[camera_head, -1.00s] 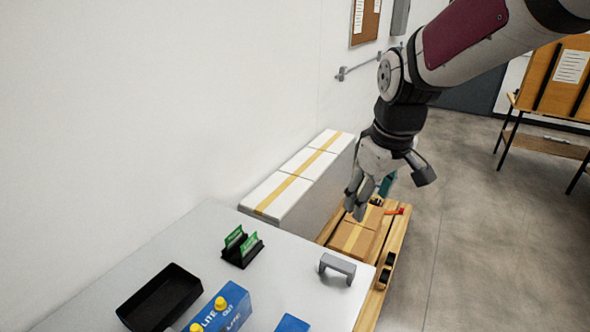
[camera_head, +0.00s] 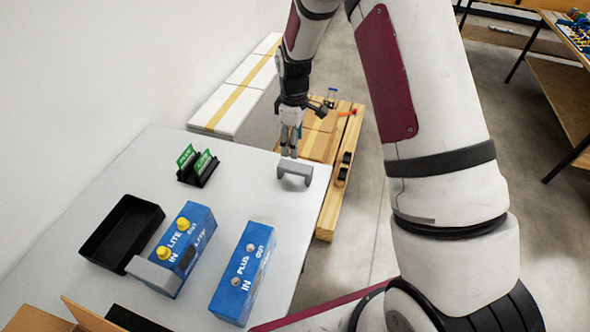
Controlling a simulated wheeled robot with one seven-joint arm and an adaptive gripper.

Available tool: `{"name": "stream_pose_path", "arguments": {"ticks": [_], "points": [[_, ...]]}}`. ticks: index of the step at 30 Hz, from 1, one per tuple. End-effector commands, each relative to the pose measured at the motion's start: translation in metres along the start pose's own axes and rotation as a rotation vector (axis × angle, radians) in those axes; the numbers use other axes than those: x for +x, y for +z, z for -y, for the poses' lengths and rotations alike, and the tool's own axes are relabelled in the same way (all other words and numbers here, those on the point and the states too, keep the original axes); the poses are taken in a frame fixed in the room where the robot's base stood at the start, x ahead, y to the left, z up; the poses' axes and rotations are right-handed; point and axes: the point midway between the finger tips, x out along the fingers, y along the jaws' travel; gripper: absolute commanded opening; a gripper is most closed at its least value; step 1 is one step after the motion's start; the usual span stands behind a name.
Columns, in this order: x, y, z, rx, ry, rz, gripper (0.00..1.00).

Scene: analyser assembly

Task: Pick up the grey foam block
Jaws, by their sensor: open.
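A grey arch-shaped block (camera_head: 295,167) stands on the light table near its far right edge. A plainer grey block (camera_head: 152,275) sits against the near left end of the blue LITE box. I cannot tell from the surface which of the two is foam. My gripper (camera_head: 289,154) points down at the far edge of the table, just behind and above the arch-shaped block in the picture. Its fingers are open and hold nothing that I can see. Whether they touch the arch is too small to tell.
The light table (camera_head: 245,185) also bears a black tray (camera_head: 122,232), a black holder with green cards (camera_head: 197,168), the blue LITE box (camera_head: 187,246) and a blue PLUS box (camera_head: 243,275). A wooden pallet with cartons (camera_head: 322,146) stands beyond. White taped boxes (camera_head: 232,98) line the wall.

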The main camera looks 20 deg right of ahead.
Motion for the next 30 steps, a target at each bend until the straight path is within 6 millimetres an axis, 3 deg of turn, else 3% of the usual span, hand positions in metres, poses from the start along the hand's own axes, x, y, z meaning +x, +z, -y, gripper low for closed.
{"name": "stream_pose_path", "arguments": {"ticks": [7,16,24,30], "points": [[0.044,0.001,0.001,0.001,-0.003,0.002,0.57],[0.062,0.002,0.002,0.001,-0.002,0.001,0.57],[0.096,0.004,0.002,0.000,-0.001,0.002,0.57],[0.107,0.003,0.001,0.002,0.000,0.000,0.57]]}}
